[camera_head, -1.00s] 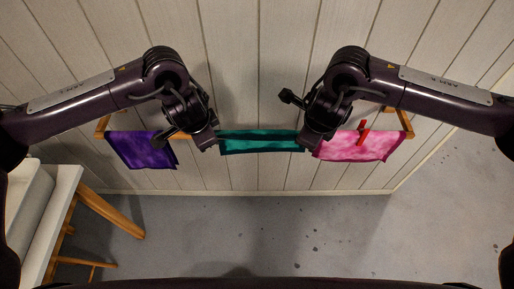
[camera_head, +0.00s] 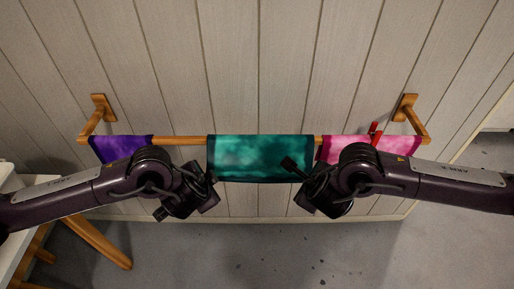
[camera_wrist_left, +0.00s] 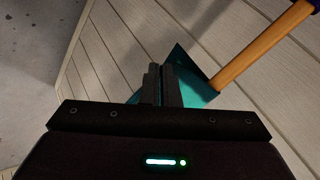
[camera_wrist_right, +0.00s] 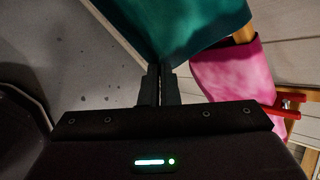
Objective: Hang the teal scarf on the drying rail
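The teal scarf (camera_head: 260,157) hangs over the middle of the wooden drying rail (camera_head: 180,140), its front panel flat and below the bar. My left gripper (camera_wrist_left: 163,72) is at the scarf's lower left, its fingers together with teal cloth (camera_wrist_left: 196,85) at the tips. My right gripper (camera_wrist_right: 158,70) is at the lower right corner, its fingers together on the edge of the teal cloth (camera_wrist_right: 180,28). The scarf's back side is hidden.
A purple cloth (camera_head: 122,147) hangs on the rail at left, partly behind my left arm. A pink cloth (camera_head: 345,147) with a red clip (camera_head: 375,131) hangs at right, close to my right gripper. A wooden-legged piece of furniture (camera_head: 95,240) stands at lower left.

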